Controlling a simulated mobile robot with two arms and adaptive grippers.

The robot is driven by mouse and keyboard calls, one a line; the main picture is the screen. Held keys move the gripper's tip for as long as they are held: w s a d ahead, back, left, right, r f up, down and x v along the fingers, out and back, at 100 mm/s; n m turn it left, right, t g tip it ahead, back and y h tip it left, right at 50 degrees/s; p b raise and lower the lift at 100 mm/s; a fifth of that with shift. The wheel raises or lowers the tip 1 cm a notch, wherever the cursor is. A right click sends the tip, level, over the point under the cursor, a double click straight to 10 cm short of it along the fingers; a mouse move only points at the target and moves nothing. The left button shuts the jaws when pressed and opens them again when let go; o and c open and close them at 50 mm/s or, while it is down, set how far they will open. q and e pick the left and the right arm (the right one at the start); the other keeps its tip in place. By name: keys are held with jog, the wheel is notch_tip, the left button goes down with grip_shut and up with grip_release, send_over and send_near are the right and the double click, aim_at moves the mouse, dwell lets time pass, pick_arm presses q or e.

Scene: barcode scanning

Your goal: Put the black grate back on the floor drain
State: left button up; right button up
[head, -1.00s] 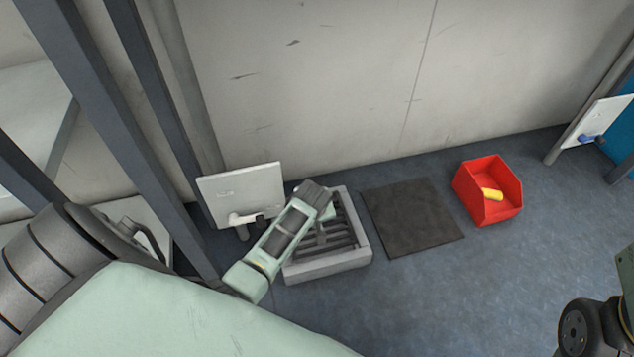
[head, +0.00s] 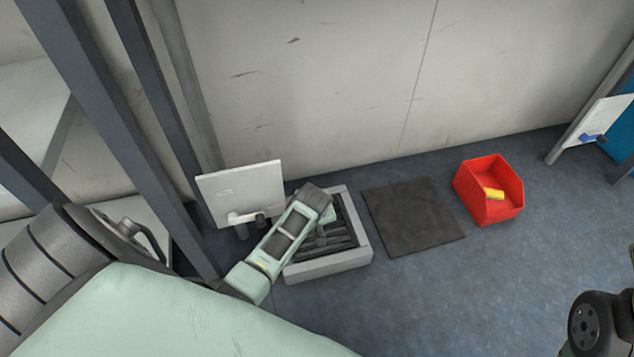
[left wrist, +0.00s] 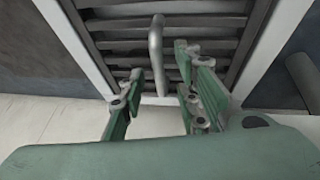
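The black grate (head: 338,235), dark and slatted, lies inside the pale square frame of the floor drain (head: 330,264). In the left wrist view the grate (left wrist: 213,22) shows parallel slats and a grey upright handle (left wrist: 156,50) within the white drain frame (left wrist: 272,45). My left gripper (left wrist: 162,66) is over the grate with its green fingers apart, one on each side of the handle. I see a gap between the fingers and the handle. In the head view my left wrist covers part of the grate.
A dark flat mat (head: 412,215) lies right of the drain. A red bin (head: 490,208) with a yellow item (head: 494,194) stands further right. A white panel (head: 240,192) stands behind the drain's left side, near grey posts.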

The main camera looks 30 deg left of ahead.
pick_arm(q)
jog(key=v, duration=1.2)
dwell(0.4)
